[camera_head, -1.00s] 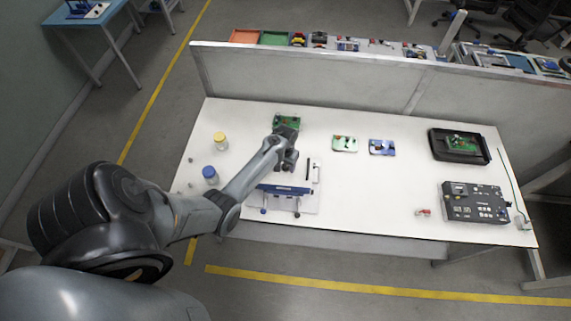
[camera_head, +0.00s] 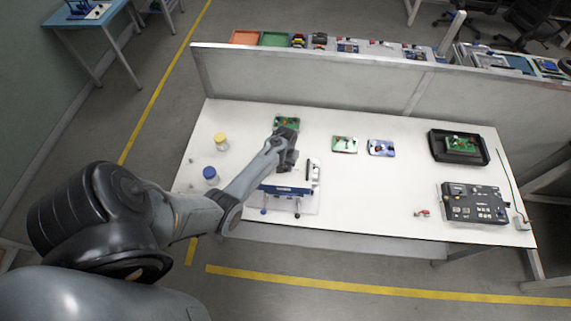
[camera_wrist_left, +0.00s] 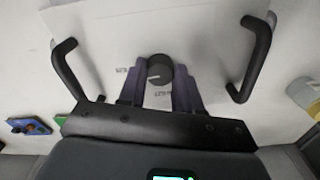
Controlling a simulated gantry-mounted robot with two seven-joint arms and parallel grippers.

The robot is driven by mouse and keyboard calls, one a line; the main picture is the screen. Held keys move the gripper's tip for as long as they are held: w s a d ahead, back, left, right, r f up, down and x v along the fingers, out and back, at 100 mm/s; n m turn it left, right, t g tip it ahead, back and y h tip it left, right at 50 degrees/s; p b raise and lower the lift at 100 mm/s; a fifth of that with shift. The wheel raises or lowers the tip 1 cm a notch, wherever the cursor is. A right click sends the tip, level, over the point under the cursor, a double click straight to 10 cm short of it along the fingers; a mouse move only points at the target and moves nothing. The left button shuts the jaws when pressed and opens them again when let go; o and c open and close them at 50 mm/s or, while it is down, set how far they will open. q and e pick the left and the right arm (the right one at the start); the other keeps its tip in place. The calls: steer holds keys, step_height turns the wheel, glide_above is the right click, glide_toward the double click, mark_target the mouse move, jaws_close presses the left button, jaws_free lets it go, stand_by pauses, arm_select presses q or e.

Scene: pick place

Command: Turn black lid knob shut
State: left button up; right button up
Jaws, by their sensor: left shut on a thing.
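The black lid knob (camera_wrist_left: 160,70) is round with a white pointer line and sits on a white lid (camera_wrist_left: 110,25) in the left wrist view. My left gripper (camera_wrist_left: 157,82) has its two fingers on either side of the knob, shut on it. In the head view my left gripper (camera_head: 287,166) is over the white and blue fixture (camera_head: 288,189), hiding the knob and much of the lid. My right gripper is not in view.
A green board (camera_head: 286,122) lies behind the gripper. A yellow-capped jar (camera_head: 220,142) and a blue-capped jar (camera_head: 210,175) stand to the left. The table's middle right is clear.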

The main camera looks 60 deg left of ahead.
arm_select(q)
steer(key=n+p, duration=0.1)
steer(key=n, duration=0.2)
steer(key=shift+r+p, duration=0.1)
steer(key=shift+p, duration=0.25)
steer(key=n+p, duration=0.1)
steer(key=n, duration=1.2)
steer(key=shift+n, duration=0.3)
steer(key=o, duration=1)
steer(key=shift+o, duration=0.2)
